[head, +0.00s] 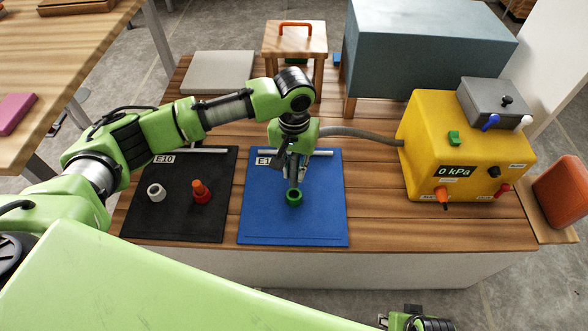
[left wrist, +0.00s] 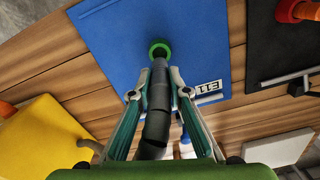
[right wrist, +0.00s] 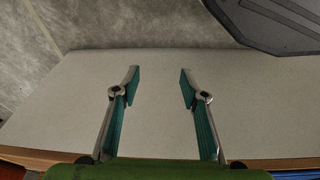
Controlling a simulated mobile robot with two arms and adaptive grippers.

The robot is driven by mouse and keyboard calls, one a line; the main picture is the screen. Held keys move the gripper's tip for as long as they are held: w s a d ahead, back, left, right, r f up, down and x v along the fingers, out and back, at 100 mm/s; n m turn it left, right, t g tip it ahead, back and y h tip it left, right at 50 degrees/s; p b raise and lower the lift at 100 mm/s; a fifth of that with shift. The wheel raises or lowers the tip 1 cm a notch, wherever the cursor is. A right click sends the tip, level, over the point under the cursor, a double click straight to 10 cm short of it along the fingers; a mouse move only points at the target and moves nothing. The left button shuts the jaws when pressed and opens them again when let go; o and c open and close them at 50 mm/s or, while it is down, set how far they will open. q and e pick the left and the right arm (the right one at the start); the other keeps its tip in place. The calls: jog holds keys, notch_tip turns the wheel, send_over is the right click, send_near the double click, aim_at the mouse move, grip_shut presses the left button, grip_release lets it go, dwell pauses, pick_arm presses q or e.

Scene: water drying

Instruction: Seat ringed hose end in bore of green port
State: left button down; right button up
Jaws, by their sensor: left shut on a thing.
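The green port (head: 294,198) is a short ring standing on the blue mat (head: 270,222); it also shows in the left wrist view (left wrist: 159,46). My left gripper (head: 293,180) points down just above it, shut on the dark grey hose end (left wrist: 158,92). In the left wrist view the hose tip meets the near edge of the green port; I cannot tell whether it is inside the bore. The ring on the hose is not clear. My right gripper (right wrist: 160,85) is open and empty, facing a pale panel.
The grey hose (head: 362,133) runs to a yellow box (head: 425,125) reading 0 kPa. A black mat (head: 150,222) at left holds a white ring (head: 156,192) and a red fitting with an orange top (head: 201,192). A wooden stool (head: 295,38) stands behind.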

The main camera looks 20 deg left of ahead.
aim_at(294, 178)
pick_arm(q)
jog(key=shift+f+b, duration=0.95)
jog(key=shift+b, duration=0.2)
jog(key=shift+f+b, duration=0.6)
jog(key=shift+b, duration=0.15)
jog(key=shift+f+b, duration=0.3)
jog(key=shift+b, duration=0.15)
pick_arm(e)
jog(key=w+v, duration=0.1)
jog(key=v, duration=1)
jog(key=shift+w+r+t, duration=0.3)
jog(key=shift+r+t, duration=0.1)
jog(key=shift+r, duration=0.05)
jog(key=shift+d, duration=0.1)
pick_arm(q)
jog(key=shift+r+p, duration=0.15)
jog(key=shift+p, duration=0.3)
pick_arm(e)
jog(key=shift+w+r, duration=0.1)
pick_arm(q)
jog(key=shift+p, duration=0.5)
